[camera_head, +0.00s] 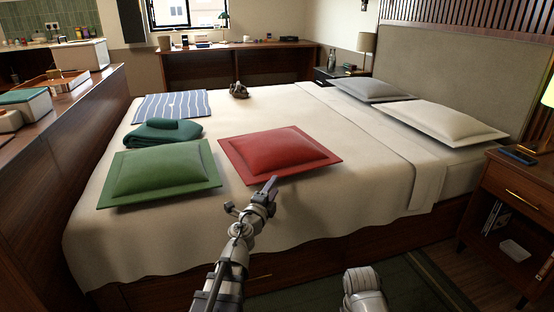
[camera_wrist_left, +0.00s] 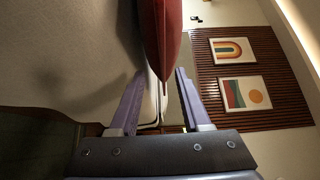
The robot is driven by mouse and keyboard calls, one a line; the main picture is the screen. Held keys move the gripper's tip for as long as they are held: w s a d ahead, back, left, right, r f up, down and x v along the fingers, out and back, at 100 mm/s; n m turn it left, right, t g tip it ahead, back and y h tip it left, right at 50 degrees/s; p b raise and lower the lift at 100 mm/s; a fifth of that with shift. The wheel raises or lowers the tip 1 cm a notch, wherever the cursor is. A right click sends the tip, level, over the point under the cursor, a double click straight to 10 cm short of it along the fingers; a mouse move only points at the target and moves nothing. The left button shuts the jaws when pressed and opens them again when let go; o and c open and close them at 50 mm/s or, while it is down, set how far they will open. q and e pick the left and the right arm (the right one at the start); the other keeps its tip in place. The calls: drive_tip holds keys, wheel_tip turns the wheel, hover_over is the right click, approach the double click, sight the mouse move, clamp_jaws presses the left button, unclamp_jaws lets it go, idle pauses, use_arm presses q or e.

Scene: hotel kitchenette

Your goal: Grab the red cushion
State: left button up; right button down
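The red cushion (camera_head: 279,152) lies flat on the bed, right of the green cushion. My left gripper (camera_head: 268,190) is at its near edge in the head view. In the left wrist view, which is turned sideways, the red cushion (camera_wrist_left: 163,40) shows edge-on, its corner reaching between the two spread fingers of the left gripper (camera_wrist_left: 160,85). The fingers look open, with gaps beside the cushion's tip. I cannot tell whether either finger touches it. A rounded part of my right arm shows at the bottom of the head view; its gripper is out of view.
A green cushion (camera_head: 160,170), a folded dark green blanket (camera_head: 163,132) and a striped blue cloth (camera_head: 172,106) lie left on the bed. Pale pillows (camera_head: 437,121) are at the headboard. A nightstand (camera_head: 507,190) stands right. The bed's middle right is clear.

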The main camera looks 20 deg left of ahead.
sight(281, 173)
use_arm(q)
drive_tip(key=shift+m, duration=0.3)
drive_tip(key=shift+w+r+p, duration=0.2)
drive_tip(key=shift+w+p, duration=0.25)
drive_tip(key=shift+w, duration=3.5)
drive_tip(key=shift+d, duration=0.1)
drive_tip(key=shift+s, duration=0.1)
clamp_jaws()
